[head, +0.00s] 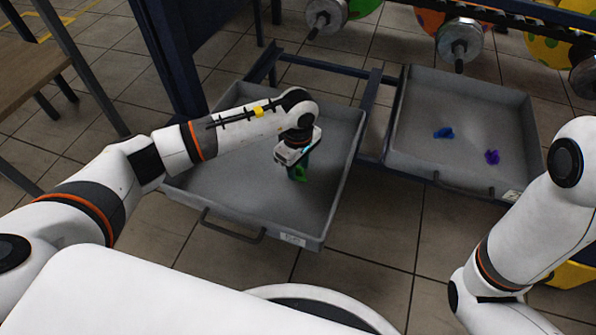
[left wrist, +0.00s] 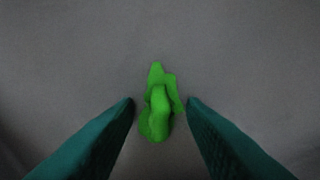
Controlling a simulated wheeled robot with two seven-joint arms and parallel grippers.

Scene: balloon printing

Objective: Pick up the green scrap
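The green scrap (left wrist: 159,105) lies on the grey floor of the left tray (head: 230,188). In the head view the scrap (head: 301,174) shows just under my left gripper (head: 298,172). In the left wrist view the two dark teal fingers of my left gripper (left wrist: 160,104) stand apart on either side of the scrap, with a small gap showing at each side. The left gripper is open and points down into the tray. My right arm comes in at the right of the head view, but its gripper is out of view.
The right tray (head: 440,100) holds a blue scrap (head: 443,133) and a purple scrap (head: 492,157). Raised walls and a front handle (head: 232,228) edge the left tray. A dark frame post (head: 172,62) stands behind it. Rollers and colourful balloons (head: 548,48) hang at the top right.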

